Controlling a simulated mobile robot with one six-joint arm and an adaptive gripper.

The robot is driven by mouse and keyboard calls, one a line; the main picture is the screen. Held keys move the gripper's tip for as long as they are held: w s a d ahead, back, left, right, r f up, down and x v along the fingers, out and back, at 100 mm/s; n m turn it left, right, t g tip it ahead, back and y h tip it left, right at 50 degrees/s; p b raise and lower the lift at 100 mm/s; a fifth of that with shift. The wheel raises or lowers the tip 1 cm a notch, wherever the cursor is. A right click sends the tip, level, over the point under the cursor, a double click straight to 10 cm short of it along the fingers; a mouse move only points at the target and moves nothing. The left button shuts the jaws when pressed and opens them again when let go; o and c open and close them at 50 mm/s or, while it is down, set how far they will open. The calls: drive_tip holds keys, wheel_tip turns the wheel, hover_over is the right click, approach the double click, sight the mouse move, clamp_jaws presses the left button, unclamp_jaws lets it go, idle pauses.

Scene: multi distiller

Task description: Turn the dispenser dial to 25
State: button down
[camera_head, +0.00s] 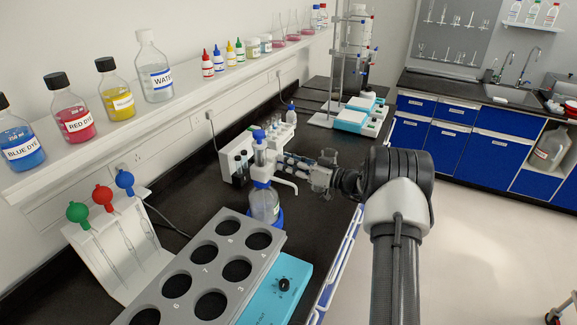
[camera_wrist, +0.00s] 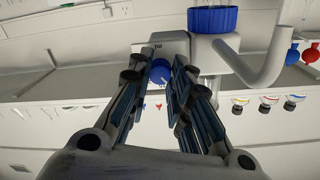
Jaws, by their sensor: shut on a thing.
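The bottle-top dispenser (camera_head: 261,172) is white with a blue top and a spout pointing right. It sits on a clear glass bottle (camera_head: 265,205) on the black bench. My gripper (camera_head: 282,162) reaches in from the right at the height of the dispenser body. In the wrist view, the dispenser's white body (camera_wrist: 200,47) is upside down at the top. Its round blue dial (camera_wrist: 160,70) lies between the fingertips of my gripper (camera_wrist: 161,76), which are closed on it from both sides. The number the dial points to cannot be read.
A grey rack (camera_head: 213,243) with numbered round holes and a turquoise device (camera_head: 276,290) stand in front of the dispenser. A white stand with coloured pipette bulbs (camera_head: 103,196) is at left. A shelf (camera_head: 110,128) of dye bottles runs above. Small bottles stand behind the dispenser.

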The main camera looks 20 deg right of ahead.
drive_tip(key=m+g+p, duration=0.1)
drive_tip(key=m, duration=2.3)
drive_tip(key=shift+d+m, duration=0.1)
drive_tip(key=shift+m, duration=0.2)
drive_tip(key=shift+y, duration=0.4)
drive_tip(key=c, duration=1.7)
unclamp_jaws()
